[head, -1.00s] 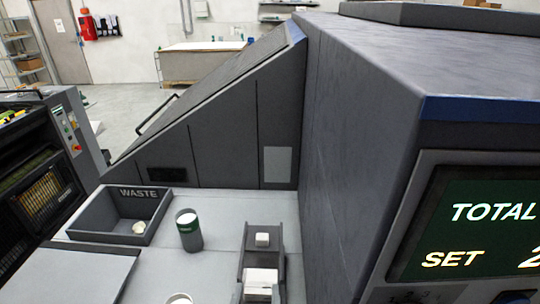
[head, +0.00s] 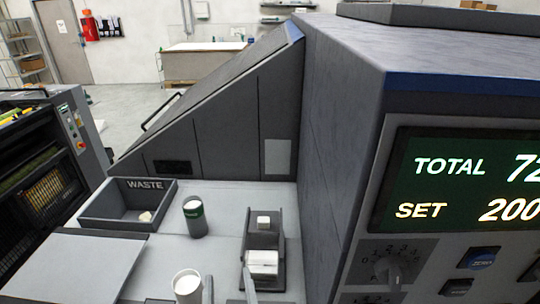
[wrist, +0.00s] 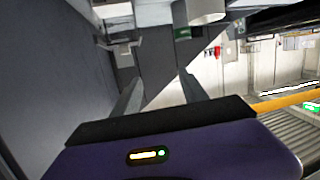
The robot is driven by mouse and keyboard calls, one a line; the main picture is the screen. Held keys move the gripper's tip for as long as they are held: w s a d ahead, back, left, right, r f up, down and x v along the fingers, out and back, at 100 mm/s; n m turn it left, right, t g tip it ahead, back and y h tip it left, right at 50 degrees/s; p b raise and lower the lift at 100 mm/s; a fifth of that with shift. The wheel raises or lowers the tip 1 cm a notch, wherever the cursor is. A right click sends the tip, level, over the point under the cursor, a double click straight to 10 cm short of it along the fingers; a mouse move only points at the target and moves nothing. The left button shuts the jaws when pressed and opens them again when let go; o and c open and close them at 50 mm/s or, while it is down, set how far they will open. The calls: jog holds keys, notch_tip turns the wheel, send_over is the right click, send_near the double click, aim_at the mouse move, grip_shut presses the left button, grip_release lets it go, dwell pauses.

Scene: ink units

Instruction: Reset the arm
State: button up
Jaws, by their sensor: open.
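My gripper (wrist: 160,88) is open and empty in the wrist view, its two grey fingers apart above the purple and black gripper body. In the head view two thin grey tips show at the bottom edge, near the white cup (head: 187,283) and the dark holder (head: 279,250); they look like my gripper's fingers, and the rest is out of frame. Nothing is between the fingers. A white round thing (wrist: 204,9) shows at the top of the wrist view, beyond the fingers.
The WASTE bin (head: 108,220) holds a small pale scrap (head: 146,216). A cup with a green band (head: 195,220) stands beside it. The holder carries a white block (head: 263,222) and a white stack (head: 262,261). The large grey machine (head: 345,130) with its display (head: 455,185) closes off the right.

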jog(key=s+d+f+m+h+b, duration=0.1)
jog(key=s+d+f, duration=0.2)
jog(key=s+d, duration=0.6)
jog(key=s+d+f+m+h+b, duration=0.1)
jog(key=s+d+f, duration=0.2)
jog(key=s+d, duration=0.6)
jog(key=s+d+f+m+h+b, duration=0.1)
jog(key=s+d+f, duration=0.3)
jog(key=s+d, duration=0.5)
jog(key=shift+s+d+b, duration=0.15)
jog(key=shift+s+b, duration=0.25)
jog(key=shift+s, duration=0.35)
